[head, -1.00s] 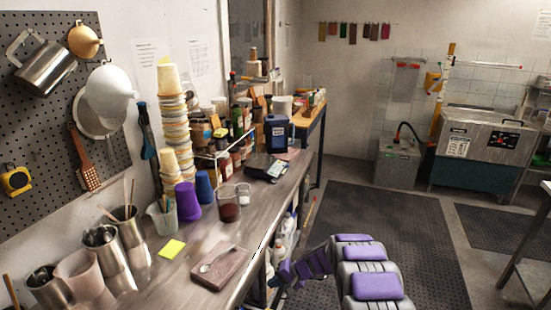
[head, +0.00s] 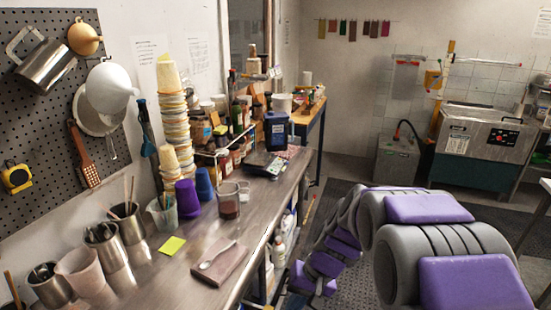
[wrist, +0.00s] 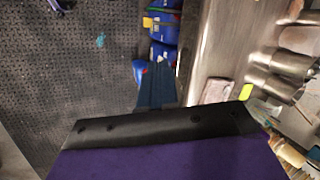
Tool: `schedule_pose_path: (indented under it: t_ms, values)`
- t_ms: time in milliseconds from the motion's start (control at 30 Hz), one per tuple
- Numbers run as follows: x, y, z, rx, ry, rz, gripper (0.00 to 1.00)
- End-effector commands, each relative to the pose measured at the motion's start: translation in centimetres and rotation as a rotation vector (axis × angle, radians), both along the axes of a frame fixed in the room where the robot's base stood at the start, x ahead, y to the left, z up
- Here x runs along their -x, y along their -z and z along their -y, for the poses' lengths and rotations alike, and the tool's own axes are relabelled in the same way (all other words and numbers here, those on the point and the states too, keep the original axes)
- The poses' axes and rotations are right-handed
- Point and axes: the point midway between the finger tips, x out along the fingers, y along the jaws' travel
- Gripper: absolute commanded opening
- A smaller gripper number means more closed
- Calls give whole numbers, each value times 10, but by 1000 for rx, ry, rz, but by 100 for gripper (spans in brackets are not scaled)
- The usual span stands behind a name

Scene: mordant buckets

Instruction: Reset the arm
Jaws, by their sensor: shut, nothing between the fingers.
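My arm shows in the head view as grey and purple links at the lower right, over the floor mat and beside the bench. My gripper (head: 312,282) is at its purple lower end, low in front of the bench's edge. It is shut and holds nothing. In the wrist view a black edge and a purple part of my arm's end fill the bottom, hiding what lies behind. That view looks along the bench's side, turned sideways, with the dark floor mat on the left.
The metal bench (head: 190,262) carries cups, jars, a yellow note (head: 173,246) and a brown block (head: 219,262) with a spoon. Blue containers (wrist: 165,28) sit below the bench top. A metal tank (head: 483,135) stands at the back right. The mat (head: 345,190) is open floor.

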Motion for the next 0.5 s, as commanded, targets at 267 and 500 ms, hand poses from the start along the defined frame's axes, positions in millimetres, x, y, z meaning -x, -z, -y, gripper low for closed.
schedule_pose_path:
  t_ms: [267, 500]
  values:
    - [91, -33, 26, 126, -42, -29, 0]
    - [167, -47, 54, 245, -66, -48, 0]
